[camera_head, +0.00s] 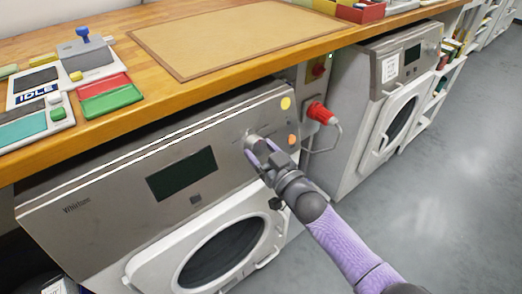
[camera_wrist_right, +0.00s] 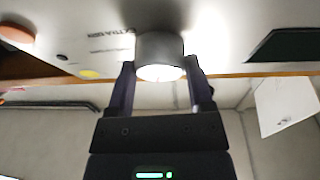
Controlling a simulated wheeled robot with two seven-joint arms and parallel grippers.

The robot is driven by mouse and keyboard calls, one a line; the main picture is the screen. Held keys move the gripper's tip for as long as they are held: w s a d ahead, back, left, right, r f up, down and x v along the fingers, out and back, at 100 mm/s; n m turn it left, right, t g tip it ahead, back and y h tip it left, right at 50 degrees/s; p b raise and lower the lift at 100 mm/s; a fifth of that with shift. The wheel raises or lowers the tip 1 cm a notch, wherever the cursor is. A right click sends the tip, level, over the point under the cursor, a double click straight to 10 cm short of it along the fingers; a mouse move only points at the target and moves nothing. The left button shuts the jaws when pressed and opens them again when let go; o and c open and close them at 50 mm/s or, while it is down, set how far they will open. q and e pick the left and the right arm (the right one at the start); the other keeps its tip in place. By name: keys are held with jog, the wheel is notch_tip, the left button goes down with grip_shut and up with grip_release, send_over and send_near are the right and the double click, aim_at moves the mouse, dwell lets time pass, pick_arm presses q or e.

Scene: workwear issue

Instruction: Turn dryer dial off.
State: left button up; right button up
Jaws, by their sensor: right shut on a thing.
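The dryer (camera_head: 120,215) stands under the wooden counter, with a grey control panel and a dark display (camera_head: 182,174). The dial (camera_wrist_right: 160,55) is a round grey knob with a bright face, and it sticks out from the panel in the right wrist view. My right gripper (camera_head: 256,142) reaches the right part of the panel and is shut on the dial, with one finger on each side of it (camera_wrist_right: 162,82). The gripper partly hides the dial in the head view. Its pointer position cannot be read. My left gripper is not in view.
A yellow dot (camera_head: 285,103) and an orange button (camera_head: 292,139) sit right of the dial. A red plug (camera_head: 320,113) with a grey cable is beside the dryer. A second machine (camera_head: 385,105) stands to the right. The counter (camera_head: 150,60) overhangs the panel; the floor at right is clear.

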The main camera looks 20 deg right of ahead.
jog(key=shift+d+n+y, duration=0.1)
jog(key=shift+n+y, duration=0.7)
jog(key=shift+n, duration=0.7)
jog(key=o, duration=1.3)
jog(key=shift+c, duration=0.2)
jog(key=p+v, duration=0.4)
jog(key=v, duration=0.6)
jog(key=shift+r, duration=0.1)
